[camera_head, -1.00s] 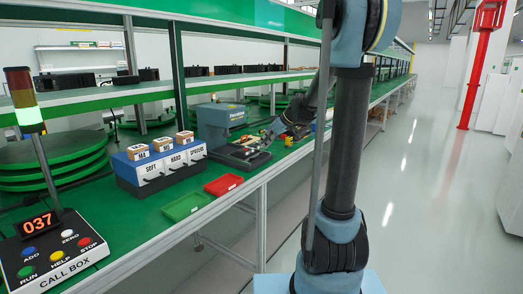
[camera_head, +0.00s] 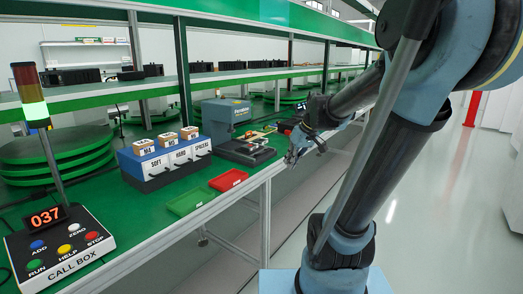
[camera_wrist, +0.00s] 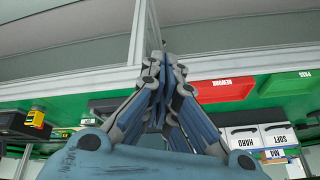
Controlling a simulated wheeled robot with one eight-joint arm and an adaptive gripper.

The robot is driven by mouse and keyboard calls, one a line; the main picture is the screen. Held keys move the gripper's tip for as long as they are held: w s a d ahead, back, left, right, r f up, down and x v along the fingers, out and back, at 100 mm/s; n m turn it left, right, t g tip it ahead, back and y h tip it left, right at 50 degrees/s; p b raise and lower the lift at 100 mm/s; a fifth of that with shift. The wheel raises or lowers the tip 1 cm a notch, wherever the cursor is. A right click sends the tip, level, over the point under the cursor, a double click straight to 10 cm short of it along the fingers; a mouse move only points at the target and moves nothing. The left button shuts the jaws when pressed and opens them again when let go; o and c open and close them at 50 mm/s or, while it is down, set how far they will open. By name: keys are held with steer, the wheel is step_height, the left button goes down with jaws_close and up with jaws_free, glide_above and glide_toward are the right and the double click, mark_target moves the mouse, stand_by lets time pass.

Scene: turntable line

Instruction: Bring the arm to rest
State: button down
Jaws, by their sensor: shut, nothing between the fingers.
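My gripper (camera_head: 291,158) hangs at the end of my blue and black arm in the head view, just past the front edge of the green bench and right of the red tray. In the wrist view my gripper (camera_wrist: 163,56) points at the bench's front rail, its fingers together with nothing between them. My upper arm leans to the right in the head view and covers part of the aisle.
The aisle floor (camera_head: 420,190) is clear.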

steer(key=s+d+f+m+h, duration=0.1)
steer(key=s+d+f+m, duration=0.1)
steer(key=s, duration=0.4)
steer(key=s+d+f+m+g+h, duration=0.1)
steer(key=s+d+f+m, duration=0.1)
steer(key=s+f, duration=0.3)
steer(key=s+d+f+m+h, duration=0.1)
steer(key=s+d+f+m, duration=0.1)
steer(key=s, duration=0.5)
steer(key=shift+s+d+f+h, duration=0.4)
steer(key=shift+d+f, duration=0.45)
steer(key=shift+d, duration=0.15)
steer(key=shift+w+f, duration=0.2)
steer(key=shift+w, duration=0.25)
